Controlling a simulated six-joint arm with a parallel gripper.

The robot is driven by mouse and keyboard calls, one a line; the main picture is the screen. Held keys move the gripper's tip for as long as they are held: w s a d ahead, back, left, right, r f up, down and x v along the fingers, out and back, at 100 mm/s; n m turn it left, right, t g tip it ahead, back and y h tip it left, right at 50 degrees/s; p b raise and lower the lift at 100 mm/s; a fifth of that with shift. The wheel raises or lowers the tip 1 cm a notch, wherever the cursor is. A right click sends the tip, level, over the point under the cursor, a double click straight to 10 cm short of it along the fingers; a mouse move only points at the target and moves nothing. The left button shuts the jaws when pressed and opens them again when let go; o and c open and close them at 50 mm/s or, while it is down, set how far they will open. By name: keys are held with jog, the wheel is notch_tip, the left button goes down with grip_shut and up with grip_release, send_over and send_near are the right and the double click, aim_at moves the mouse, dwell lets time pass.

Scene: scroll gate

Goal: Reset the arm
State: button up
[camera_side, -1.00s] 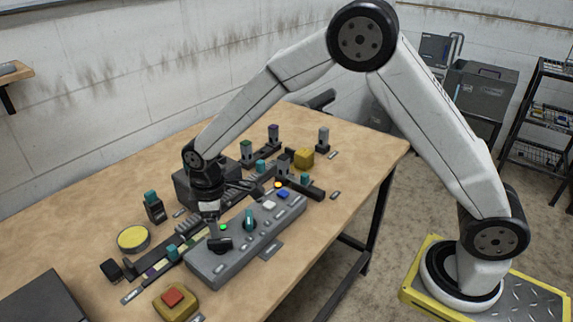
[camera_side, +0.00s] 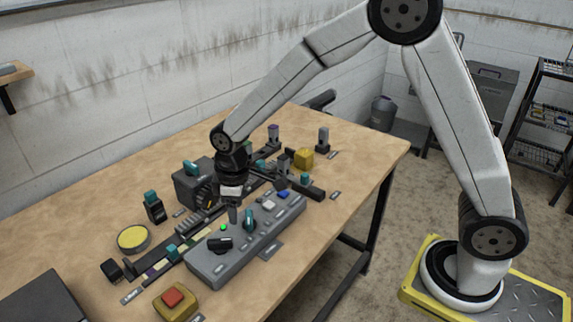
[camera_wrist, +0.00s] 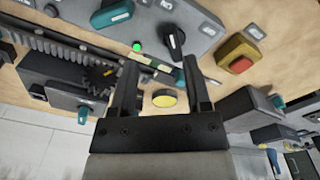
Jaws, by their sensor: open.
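My gripper (camera_side: 233,214) is open and empty above the grey control panel (camera_side: 207,268). In the side view it hangs just behind the panel's black knob (camera_side: 219,243) and teal knob (camera_side: 249,220). In the wrist view the two fingers of my gripper (camera_wrist: 160,75) are spread apart with nothing between them. The black knob (camera_wrist: 173,40) shows beyond the fingertips, and the teal knob (camera_wrist: 112,14) is at the upper left. A green light (camera_side: 224,227) is lit on the panel. My arm is bent over the table.
A toothed rack with a dark box (camera_side: 190,187) runs behind the panel. A yellow round pad (camera_side: 133,238) and a red button on a yellow base (camera_side: 174,299) stand at the left and front. Small posts (camera_side: 323,138) stand at the back. The table's right part is clear.

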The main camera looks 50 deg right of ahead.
jog(key=s+d+m+t, duration=0.1)
jog(key=s+d+m, duration=0.2)
jog(key=s+d, duration=0.2)
jog(key=s+d+r+m+t, duration=0.1)
jog(key=s+d+m, duration=0.3)
jog(key=s, duration=0.6)
jog(key=shift+d+r, duration=0.2)
jog(key=shift+d, duration=0.5)
